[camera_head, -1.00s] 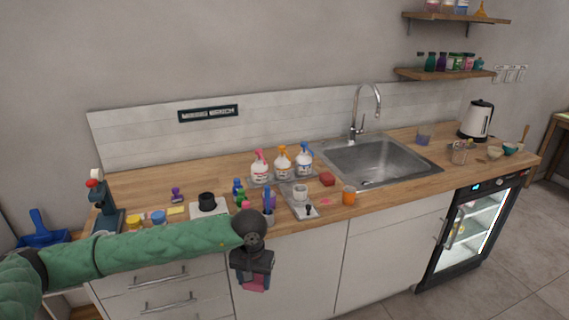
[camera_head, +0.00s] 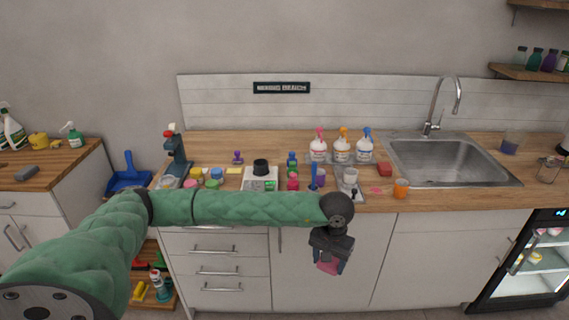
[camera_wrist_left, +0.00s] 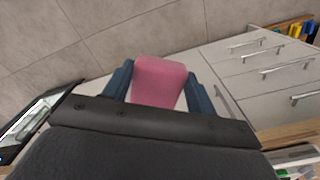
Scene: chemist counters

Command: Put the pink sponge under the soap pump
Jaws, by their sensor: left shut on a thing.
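The pink sponge (camera_head: 327,268) is held in my left gripper (camera_head: 329,262), which hangs in front of the counter's white cabinet doors, below the worktop edge. In the left wrist view the sponge (camera_wrist_left: 160,82) sits between the two blue fingers (camera_wrist_left: 159,88), gripped from both sides and clear of any surface. A small bottle with a pump-like head and a green body (camera_head: 74,136) stands on the separate left counter; it looks like the soap pump, but it is small in the picture. The surface just under it is hard to make out. My right gripper is out of view.
The left counter (camera_head: 45,176) also holds a yellow item (camera_head: 38,140), a white bottle (camera_head: 12,128) and a grey block (camera_head: 27,172). A blue dustpan (camera_head: 128,176) stands in the gap between counters. The main worktop is crowded with small containers; the sink (camera_head: 450,160) is right.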

